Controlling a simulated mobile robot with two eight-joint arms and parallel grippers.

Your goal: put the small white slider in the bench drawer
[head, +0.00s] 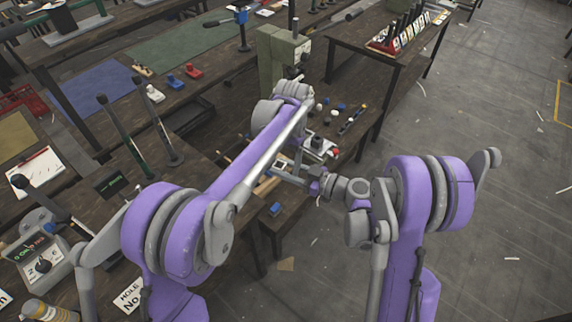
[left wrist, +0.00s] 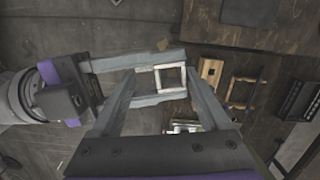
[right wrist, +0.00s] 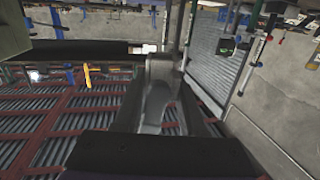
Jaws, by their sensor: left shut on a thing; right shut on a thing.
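The small white slider, a square open frame (head: 281,164), is held in the air between my two grippers. In the left wrist view the white slider (left wrist: 170,78) sits between the tips of my left gripper (left wrist: 160,72). The long fingers of my right gripper (left wrist: 158,80) reach in from the left and also close on it. In the head view my right gripper (head: 284,172) points left at the slider. My left gripper is mostly hidden there behind its own arm. The slider cannot be made out in the right wrist view. I cannot tell which part is the bench drawer.
A dark open box (head: 190,117) stands on the bench left of my left arm. A green press (head: 284,52) stands behind. Lever handles (head: 157,115) rise at the left. Wooden frames (left wrist: 240,92) lie right of the slider in the left wrist view.

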